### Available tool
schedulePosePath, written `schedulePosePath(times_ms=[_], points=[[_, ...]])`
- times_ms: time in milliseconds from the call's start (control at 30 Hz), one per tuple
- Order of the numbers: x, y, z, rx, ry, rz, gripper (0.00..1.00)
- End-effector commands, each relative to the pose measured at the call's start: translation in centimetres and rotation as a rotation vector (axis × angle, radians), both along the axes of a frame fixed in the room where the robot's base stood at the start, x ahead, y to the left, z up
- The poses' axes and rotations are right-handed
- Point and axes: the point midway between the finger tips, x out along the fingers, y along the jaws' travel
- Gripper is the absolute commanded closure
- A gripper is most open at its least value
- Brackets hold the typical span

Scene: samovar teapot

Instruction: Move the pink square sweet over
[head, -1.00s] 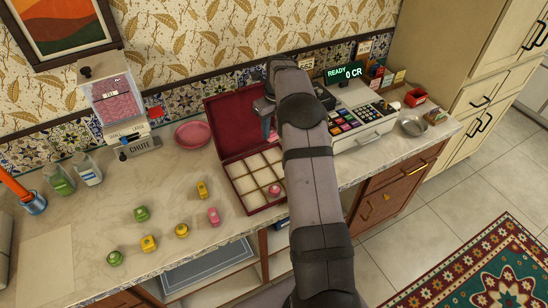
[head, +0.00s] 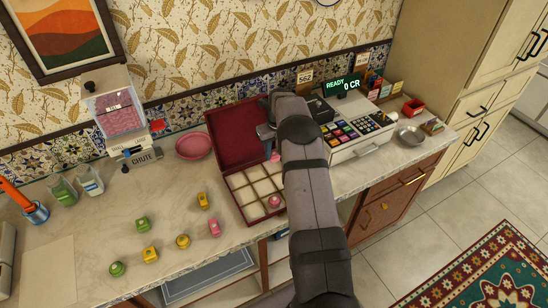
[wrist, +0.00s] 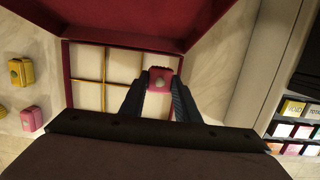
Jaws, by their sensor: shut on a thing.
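My gripper (head: 270,146) is shut on a pink square sweet (wrist: 160,79) with a small olive-toned dot on top. In the wrist view the sweet sits between my fingertips over the right-hand compartments of the open sweet box (wrist: 66,75). In the head view the held sweet (head: 276,156) shows beside my arm, near the lid hinge; I cannot tell whether it touches the box floor. A round pink sweet (head: 274,202) lies in a front compartment of the box. Another pink sweet (head: 214,227) lies on the counter, left of the box. My arm hides the box's right side.
Several yellow and green sweets (head: 150,254) are spread on the counter left of the box. A pink plate (head: 193,146) and the chute dispenser (head: 122,113) stand behind them. The till (head: 352,137) stands close on the right. The raised dark red lid (head: 235,133) backs the box.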

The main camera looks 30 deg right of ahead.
Motion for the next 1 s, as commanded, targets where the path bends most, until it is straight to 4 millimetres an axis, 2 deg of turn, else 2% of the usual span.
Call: schedulePosePath(times_ms=[167,500,967,1000], points=[[0.0,0.0,-0.6,0.001,0.002,0.000,0.92],[0.0,0.0,-3.9,0.000,0.000,0.000,0.92],[0.0,0.0,-4.6,0.000,0.000,0.000,0.92],[0.0,0.0,-4.5,0.000,0.000,0.000,0.64]])
